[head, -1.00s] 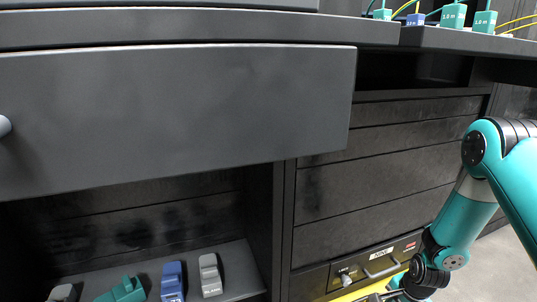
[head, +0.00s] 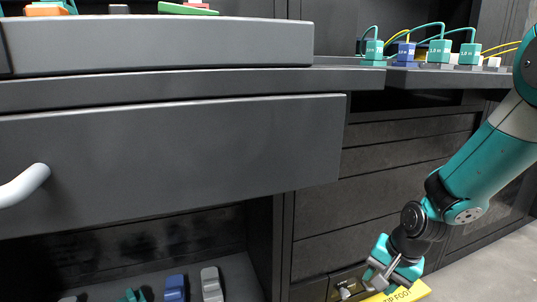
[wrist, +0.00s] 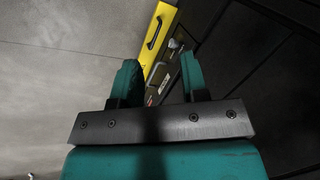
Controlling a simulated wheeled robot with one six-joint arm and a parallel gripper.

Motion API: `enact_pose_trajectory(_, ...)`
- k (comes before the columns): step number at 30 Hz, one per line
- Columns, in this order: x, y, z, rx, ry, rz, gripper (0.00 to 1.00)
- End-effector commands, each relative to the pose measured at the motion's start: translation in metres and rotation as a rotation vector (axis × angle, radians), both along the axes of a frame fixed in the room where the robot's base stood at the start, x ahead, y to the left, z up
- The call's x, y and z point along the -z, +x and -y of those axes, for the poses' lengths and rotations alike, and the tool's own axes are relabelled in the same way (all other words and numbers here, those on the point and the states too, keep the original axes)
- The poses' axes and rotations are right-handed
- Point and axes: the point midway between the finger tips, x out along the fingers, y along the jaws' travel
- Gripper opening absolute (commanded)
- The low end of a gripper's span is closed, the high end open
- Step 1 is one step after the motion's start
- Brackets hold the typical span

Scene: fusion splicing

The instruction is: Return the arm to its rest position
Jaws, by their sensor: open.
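My gripper (head: 380,280) is low at the right of the head view, at the end of my teal arm, in front of the lower cabinet. It is beside a yellow panel (head: 405,294) with partly readable lettering. In the wrist view, the two teal fingers of my gripper (wrist: 160,72) stand apart with nothing held between them. The yellow panel (wrist: 157,38) with a dark handle shows beyond the fingers.
A wide grey drawer (head: 190,145) with a pale handle (head: 24,186) fills the left. Below it, a shelf holds blue (head: 174,288), grey (head: 212,284) and teal pieces. Cabled teal and blue boxes (head: 438,51) stand on the worktop. Floor (head: 490,268) is open at right.

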Motion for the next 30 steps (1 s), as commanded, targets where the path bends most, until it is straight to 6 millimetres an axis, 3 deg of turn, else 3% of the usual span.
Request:
enact_pose_trajectory(1, -0.041, -0.011, -0.016, -0.099, 0.007, 0.026, 0.40)
enact_pose_trajectory(3, -0.085, -0.035, -0.037, -0.259, 0.015, 0.051, 0.40)
enact_pose_trajectory(6, -0.138, -0.074, -0.060, -0.484, 0.022, 0.089, 0.40)
enact_pose_trajectory(9, -0.176, -0.113, -0.076, -0.682, 0.026, 0.122, 0.40)
enact_pose_trajectory(15, -0.224, -0.178, -0.089, -0.987, 0.023, 0.182, 0.40)
enact_pose_trajectory(20, -0.249, -0.222, -0.092, -1.191, 0.016, 0.225, 0.40)
enact_pose_trajectory(30, -0.333, -0.224, -0.092, -1.203, 0.016, 0.221, 0.40)
